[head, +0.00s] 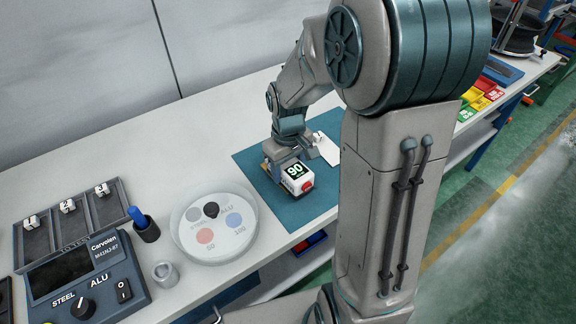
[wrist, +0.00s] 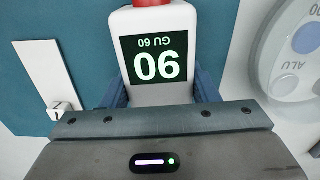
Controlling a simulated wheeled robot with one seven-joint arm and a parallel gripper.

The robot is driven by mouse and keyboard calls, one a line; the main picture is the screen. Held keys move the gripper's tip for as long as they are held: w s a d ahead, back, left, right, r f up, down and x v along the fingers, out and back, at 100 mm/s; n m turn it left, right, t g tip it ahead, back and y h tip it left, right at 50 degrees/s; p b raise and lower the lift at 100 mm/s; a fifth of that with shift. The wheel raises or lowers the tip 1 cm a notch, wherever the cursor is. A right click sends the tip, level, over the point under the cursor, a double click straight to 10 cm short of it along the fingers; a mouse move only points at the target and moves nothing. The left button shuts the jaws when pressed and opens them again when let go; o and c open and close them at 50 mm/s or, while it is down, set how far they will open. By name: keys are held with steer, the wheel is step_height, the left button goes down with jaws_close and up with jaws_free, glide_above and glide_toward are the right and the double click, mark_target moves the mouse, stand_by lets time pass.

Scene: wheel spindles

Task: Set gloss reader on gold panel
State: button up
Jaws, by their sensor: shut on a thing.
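The gloss reader (head: 297,177) is a white block with a red end and a dark display reading 90. It is over the blue mat (head: 309,213). In the wrist view the gloss reader (wrist: 157,50) sits between my fingers, its display showing "GU 60" and 90 upside down. My gripper (head: 283,162) is shut on it from above. I cannot tell whether the reader touches the mat. A white panel (head: 327,150) with a small numbered tag lies on the mat beside my gripper; it also shows in the wrist view (wrist: 45,70). I cannot make out a gold panel clearly.
A round dish (head: 188,249) with coloured discs stands left of the mat. Coloured bins (head: 481,96) stand at the right.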

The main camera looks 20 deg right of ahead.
mark_target(288, 163)
steer(key=shift+f, duration=0.2)
steer(key=o, duration=1.5)
steer(key=shift+c, duration=0.2)
step_height(288, 163, up, 12)
steer(key=s+m+t, duration=0.3)
steer(key=s+m, duration=0.1)
steer(key=s, duration=1)
steer(key=shift+s, duration=0.15)
